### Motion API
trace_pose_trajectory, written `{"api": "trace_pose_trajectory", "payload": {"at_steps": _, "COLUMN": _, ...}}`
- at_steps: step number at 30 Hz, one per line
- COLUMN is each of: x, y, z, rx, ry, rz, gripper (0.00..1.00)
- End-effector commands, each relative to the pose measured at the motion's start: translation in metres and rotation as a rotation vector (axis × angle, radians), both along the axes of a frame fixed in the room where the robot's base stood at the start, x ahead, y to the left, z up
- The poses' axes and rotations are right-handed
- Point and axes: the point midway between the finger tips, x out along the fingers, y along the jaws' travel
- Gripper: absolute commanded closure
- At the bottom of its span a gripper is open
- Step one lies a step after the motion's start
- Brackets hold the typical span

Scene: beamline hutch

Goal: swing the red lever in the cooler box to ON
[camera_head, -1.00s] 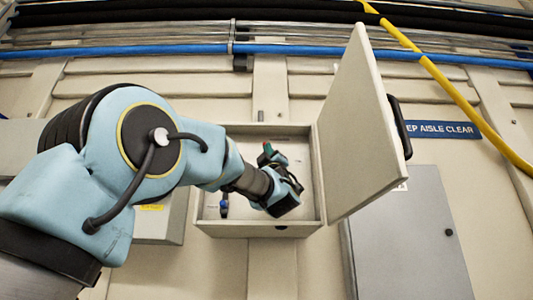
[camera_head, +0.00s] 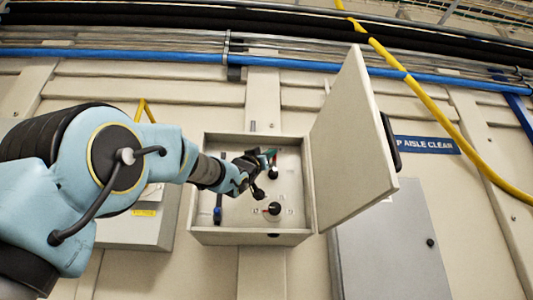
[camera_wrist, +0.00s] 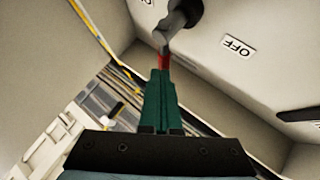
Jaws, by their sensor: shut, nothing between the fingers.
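The cooler box (camera_head: 204,150) is a shallow beige wall box with its door (camera_head: 352,135) swung open to the right. In the wrist view, a grey lever arm (camera_wrist: 180,25) with a red end (camera_wrist: 164,61) comes down to the tips of my green fingers. An OFF label (camera_wrist: 238,47) is on the panel to its right. My gripper (camera_head: 269,155) is inside the box at the upper middle, shut and empty; its fingers also show in the wrist view (camera_wrist: 160,80). I cannot tell whether the tips touch the red end. No ON label is readable.
The door's black handle (camera_head: 391,142) juts out. A grey cabinet (camera_head: 390,250) stands at lower right; a yellow hose (camera_head: 435,88) crosses the upper right.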

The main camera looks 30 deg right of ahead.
Motion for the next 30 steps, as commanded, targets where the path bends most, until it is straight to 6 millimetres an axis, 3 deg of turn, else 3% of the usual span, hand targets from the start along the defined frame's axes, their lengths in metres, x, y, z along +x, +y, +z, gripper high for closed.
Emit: {"api": "trace_pose_trajectory", "payload": {"at_steps": 30, "x": -0.011, "y": -0.024, "z": 0.001, "rx": 0.022, "ry": -0.011, "rz": -0.002, "gripper": 1.0}}
